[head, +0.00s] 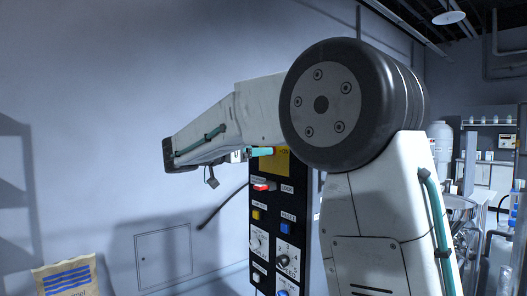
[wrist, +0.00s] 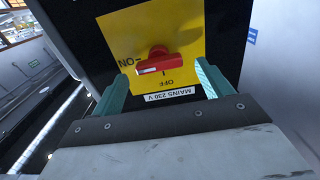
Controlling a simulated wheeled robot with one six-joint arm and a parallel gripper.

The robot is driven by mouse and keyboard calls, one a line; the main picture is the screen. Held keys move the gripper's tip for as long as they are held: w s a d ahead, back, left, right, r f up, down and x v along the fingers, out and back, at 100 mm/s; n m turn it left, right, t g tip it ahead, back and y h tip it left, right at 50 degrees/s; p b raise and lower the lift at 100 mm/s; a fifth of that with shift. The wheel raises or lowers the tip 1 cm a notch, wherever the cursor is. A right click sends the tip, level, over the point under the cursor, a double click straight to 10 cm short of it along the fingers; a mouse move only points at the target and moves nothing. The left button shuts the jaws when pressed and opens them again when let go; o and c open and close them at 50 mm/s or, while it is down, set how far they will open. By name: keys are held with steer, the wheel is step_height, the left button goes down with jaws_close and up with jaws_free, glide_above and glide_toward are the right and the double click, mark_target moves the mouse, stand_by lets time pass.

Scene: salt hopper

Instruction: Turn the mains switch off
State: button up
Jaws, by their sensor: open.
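The mains switch is a red rotary handle (wrist: 160,62) on a yellow plate (wrist: 185,30). In the wrist view its white-marked end points left, toward the upside-down ON mark; OFF is below the handle. A MAINS 230 V label (wrist: 168,97) sits beneath. My gripper (wrist: 162,72) is open, with one teal finger on each side of the handle and gaps visible between. In the head view my gripper (head: 262,152) is in front of the yellow plate (head: 283,160) at the panel top, and the red handle is not visible there.
The black control panel (head: 268,212) carries a red switch (head: 262,187), yellow and blue buttons, and dials below the plate. A paper sack (head: 68,278) stands at lower left. A bench with lab gear is at right. The wall left of the panel is mostly clear.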

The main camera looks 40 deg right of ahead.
steer(key=shift+d, duration=1.9)
steer(key=c, duration=1)
